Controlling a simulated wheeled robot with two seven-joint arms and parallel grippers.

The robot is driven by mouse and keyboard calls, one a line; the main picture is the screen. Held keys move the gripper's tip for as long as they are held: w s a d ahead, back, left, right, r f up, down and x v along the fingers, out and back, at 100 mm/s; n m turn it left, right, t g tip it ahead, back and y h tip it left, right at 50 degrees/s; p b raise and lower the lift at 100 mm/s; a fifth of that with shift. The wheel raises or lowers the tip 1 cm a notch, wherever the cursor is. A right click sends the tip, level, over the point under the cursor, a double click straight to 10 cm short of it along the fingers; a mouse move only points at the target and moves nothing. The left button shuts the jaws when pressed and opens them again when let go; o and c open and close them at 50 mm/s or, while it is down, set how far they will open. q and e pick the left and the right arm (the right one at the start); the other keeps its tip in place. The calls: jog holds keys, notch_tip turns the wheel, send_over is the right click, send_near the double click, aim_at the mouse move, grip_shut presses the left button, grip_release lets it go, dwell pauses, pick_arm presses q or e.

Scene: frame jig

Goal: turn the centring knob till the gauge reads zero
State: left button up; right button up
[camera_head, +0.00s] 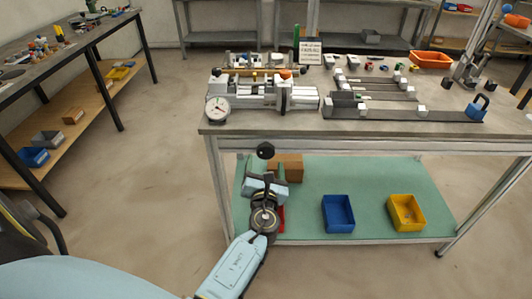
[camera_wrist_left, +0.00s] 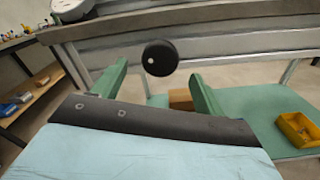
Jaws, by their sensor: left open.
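The centring knob (camera_head: 265,151) is a round black knob at the front edge of the workbench. In the left wrist view the knob (camera_wrist_left: 160,57) shows a white dot on its face. The gauge (camera_head: 217,109) is a round white dial at the bench's left front corner; its needle is too small to read surely. Part of a pale round housing shows at the top left of the left wrist view. My left gripper (camera_head: 265,171) is open just below and in front of the knob. Its green fingers (camera_wrist_left: 159,72) stand either side of the knob, apart from it. My right gripper is not in view.
The workbench (camera_head: 420,143) carries a metal jig (camera_head: 300,98) behind the gauge. Its lower green shelf (camera_head: 300,212) holds a cardboard box (camera_head: 288,167), a blue bin (camera_head: 338,212) and a yellow bin (camera_head: 406,211). The floor left of the bench is free.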

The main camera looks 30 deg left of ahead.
aim_at(266, 154)
pick_arm(q)
jog(key=x, duration=0.5)
jog(key=shift+d+f+b, duration=0.1)
jog(key=shift+b, duration=0.3)
jog(key=shift+x, duration=0.75)
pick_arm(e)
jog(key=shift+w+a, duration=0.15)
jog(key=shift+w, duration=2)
pick_arm(q)
jog(key=c, duration=1)
